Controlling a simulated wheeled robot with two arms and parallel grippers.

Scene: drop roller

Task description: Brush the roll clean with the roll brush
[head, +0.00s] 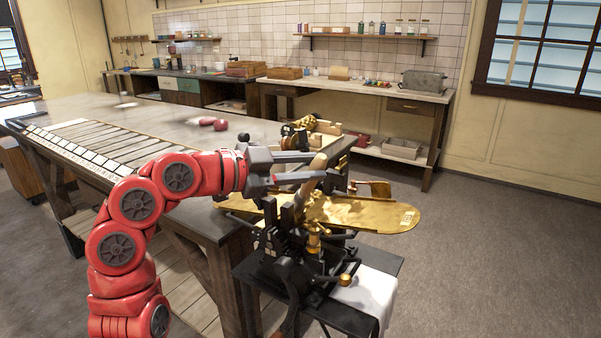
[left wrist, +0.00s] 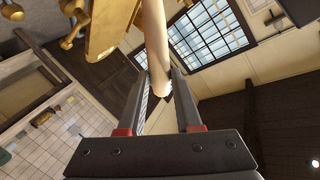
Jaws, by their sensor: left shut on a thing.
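My left gripper (head: 316,165) reaches in from the left above the drop roller machine (head: 285,250). It is shut on a pale wooden handle (head: 304,190), which I take to be the roll brush; the handle tilts down towards the machine. In the left wrist view the handle (left wrist: 156,45) lies between the two fingers (left wrist: 163,78). The brush's bristles are not visible. A long golden plate (head: 375,213) with rounded ends lies across the machine. The roll cannot be told apart clearly among the machine's parts. My right gripper is not in view.
The machine stands on a dark stand (head: 385,262) with a white cloth (head: 367,293). A long worktable (head: 165,125) is close behind, holding small red items (head: 220,124) and brass parts (head: 303,122). Open floor (head: 500,240) lies to the right.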

